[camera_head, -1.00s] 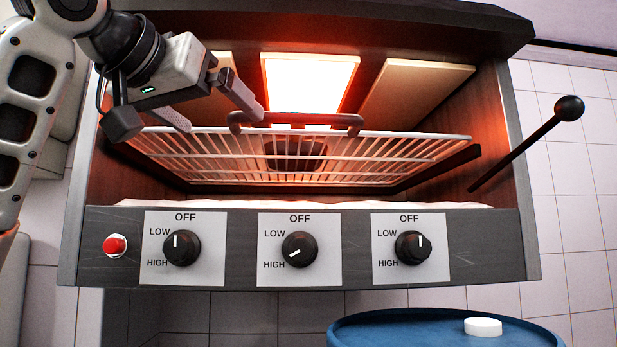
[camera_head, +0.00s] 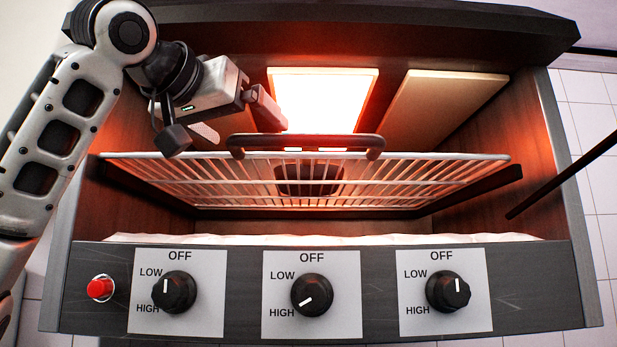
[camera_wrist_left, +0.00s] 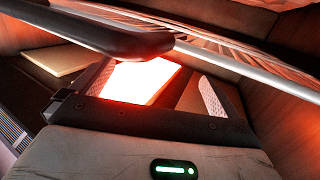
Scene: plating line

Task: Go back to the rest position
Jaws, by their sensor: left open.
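My left gripper (camera_head: 236,122) is open and empty in the head view. It is above the left part of the wire rack (camera_head: 430,168), beside the left end of the rack's dark handle (camera_head: 305,143). In the left wrist view the gripper's fingers (camera_wrist_left: 150,95) stand apart, with the dark handle (camera_wrist_left: 110,35) passing across the upper left. I cannot tell whether the gripper touches the rack. My right gripper is in neither view.
A salamander-style grill houses the rack. Its middle heating panel (camera_head: 323,100) glows white; the right panel (camera_head: 440,105) is unlit. Three knobs (camera_head: 312,294) and a red button (camera_head: 100,288) line the front. A dark lever (camera_head: 565,175) stands at the right.

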